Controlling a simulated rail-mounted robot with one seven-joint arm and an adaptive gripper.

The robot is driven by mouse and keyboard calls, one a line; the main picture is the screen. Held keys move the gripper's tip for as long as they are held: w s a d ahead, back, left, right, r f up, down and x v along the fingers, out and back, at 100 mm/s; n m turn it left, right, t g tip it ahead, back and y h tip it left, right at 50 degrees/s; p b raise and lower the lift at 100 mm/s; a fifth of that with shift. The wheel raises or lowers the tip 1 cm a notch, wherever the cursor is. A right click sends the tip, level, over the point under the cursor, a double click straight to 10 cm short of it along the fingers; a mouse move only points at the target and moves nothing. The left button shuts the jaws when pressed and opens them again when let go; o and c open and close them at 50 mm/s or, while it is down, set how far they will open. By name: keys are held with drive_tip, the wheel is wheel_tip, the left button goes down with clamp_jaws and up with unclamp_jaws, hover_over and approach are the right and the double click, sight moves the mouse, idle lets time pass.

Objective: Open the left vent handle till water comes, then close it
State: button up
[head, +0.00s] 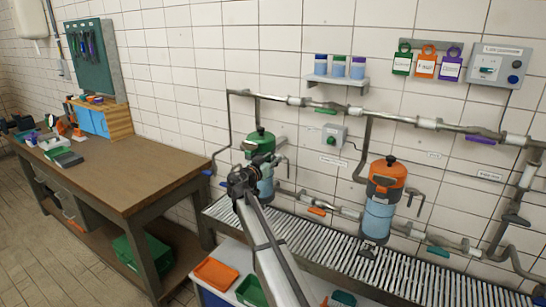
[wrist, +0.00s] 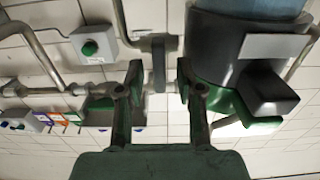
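The left vessel with a green top (head: 260,139) and a blue body stands at the wall, partly hidden behind my gripper (head: 245,176). The wrist view is upside down and shows this vessel (wrist: 232,45) at right. A grey vent handle (wrist: 158,65) on a short pipe shows there between my two open fingers (wrist: 160,78). Neither finger visibly touches it, and I cannot tell how deep it sits between them. In the head view the vent pipe (head: 283,161) shows just right of my gripper.
An orange-topped vessel (head: 386,180) stands to the right with its own vent. A grated drain channel (head: 340,258) runs below. Pipes with coloured handles cross the wall. A grey box with a green button (head: 331,136) is near. A workbench (head: 110,172) stands left.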

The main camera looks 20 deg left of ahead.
drive_tip(key=shift+w, duration=0.3)
clamp_jaws()
